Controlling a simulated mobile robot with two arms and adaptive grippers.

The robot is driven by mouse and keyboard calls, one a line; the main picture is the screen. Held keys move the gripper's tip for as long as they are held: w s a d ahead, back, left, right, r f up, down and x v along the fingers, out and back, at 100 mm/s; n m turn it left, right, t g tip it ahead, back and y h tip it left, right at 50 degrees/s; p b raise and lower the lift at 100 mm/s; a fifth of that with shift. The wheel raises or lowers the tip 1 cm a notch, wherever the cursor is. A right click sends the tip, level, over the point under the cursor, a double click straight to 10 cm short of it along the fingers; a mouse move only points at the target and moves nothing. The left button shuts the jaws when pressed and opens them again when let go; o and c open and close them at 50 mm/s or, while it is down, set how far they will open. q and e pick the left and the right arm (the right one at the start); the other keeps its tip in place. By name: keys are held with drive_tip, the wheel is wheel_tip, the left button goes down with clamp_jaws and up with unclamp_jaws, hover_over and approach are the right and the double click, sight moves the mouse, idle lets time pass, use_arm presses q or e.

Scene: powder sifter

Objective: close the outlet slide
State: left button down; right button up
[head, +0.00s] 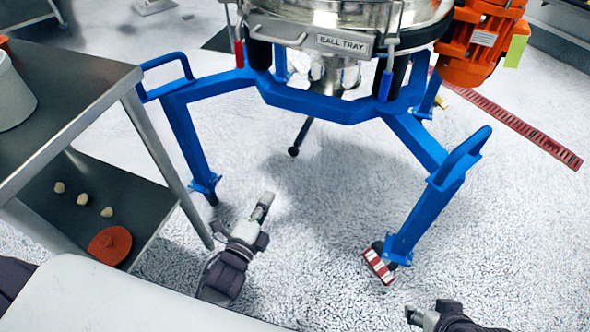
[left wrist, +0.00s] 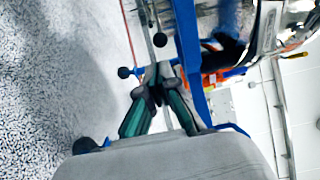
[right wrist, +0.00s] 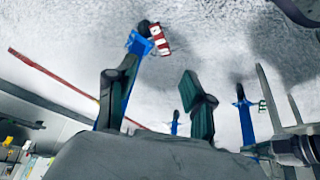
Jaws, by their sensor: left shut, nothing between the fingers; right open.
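The sifter (head: 345,25) is a steel drum on a blue frame (head: 320,105), with a "BALL TRAY" label on its front. A dark rod with a black ball end (head: 301,133) hangs below it, by the steel outlet (head: 326,85); it looks like the slide's handle. The slide plate is not clear. My left gripper (head: 266,199) is shut and empty, low in front of the frame and apart from the rod. Its fingertips meet in the left wrist view (left wrist: 158,80). My right gripper (head: 412,312) is at the bottom edge; its fingers are apart in the right wrist view (right wrist: 157,85).
A steel table (head: 85,80) with a lower shelf stands at left, holding a white bucket (head: 12,95). An orange-red lid (head: 110,245) and small pale pieces lie on the shelf. Blue legs flank the space under the sifter. An orange motor (head: 480,40) is at right.

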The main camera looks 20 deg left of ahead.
use_arm(q)
drive_tip(key=b, duration=0.1)
approach(292, 153)
drive_tip(key=w, duration=0.2)
drive_tip(key=w+b, duration=0.1)
drive_tip(key=w, duration=0.3)
drive_tip(key=shift+w+d+b, duration=0.3)
drive_tip(key=shift+w+b, duration=0.05)
drive_tip(key=shift+b, duration=0.05)
drive_tip(key=shift+w, duration=0.35)
use_arm(e)
drive_tip(key=w+a+r+t+y, duration=0.2)
drive_tip(key=w+a+r+t, duration=0.2)
drive_tip(key=w+r+t, duration=0.4)
drive_tip(key=shift+w+a+n, duration=0.15)
drive_tip(key=shift+w+n, duration=0.15)
drive_tip(key=shift+w, duration=1.35)
drive_tip(key=shift+r, duration=0.1)
